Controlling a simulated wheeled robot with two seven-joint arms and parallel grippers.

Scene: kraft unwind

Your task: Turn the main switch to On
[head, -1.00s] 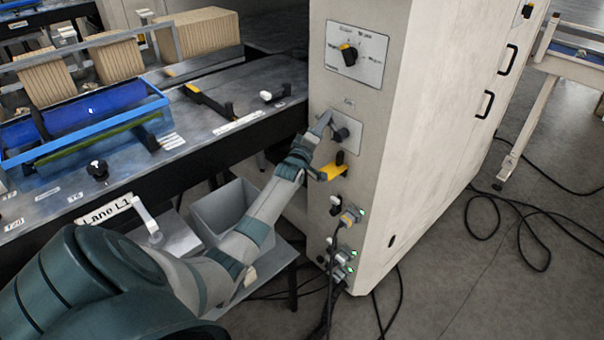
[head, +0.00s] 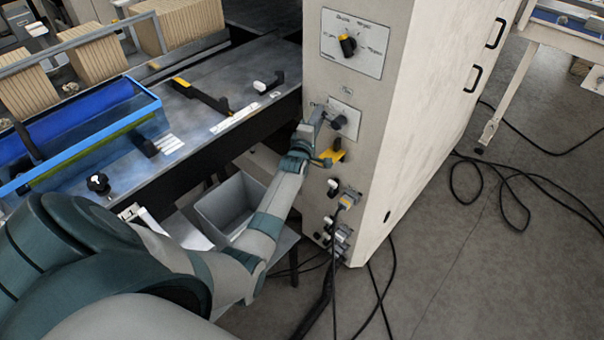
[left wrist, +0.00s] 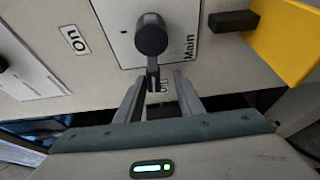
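The main switch is a round black knob with a short lever (head: 338,122) on a white plate on the cabinet's narrow face. In the left wrist view the knob (left wrist: 151,35) is straight ahead, its lever pointing down toward my gripper. "Main" is printed beside it. An "On" label (left wrist: 75,40) is to the left, and a second label is partly hidden between the fingers. My left gripper (left wrist: 160,84) is open, its fingers apart on either side of the lever's end, nearer on the left. In the head view my left gripper (head: 322,133) is at the plate. My right gripper is out of view.
A yellow-and-black handle (head: 336,154) sits just below the switch. A selector dial (head: 348,46) is above it. Plugs and cables (head: 345,197) hang lower on the cabinet (head: 435,120). A grey bin (head: 226,203) and the machine table (head: 240,75) are on the left.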

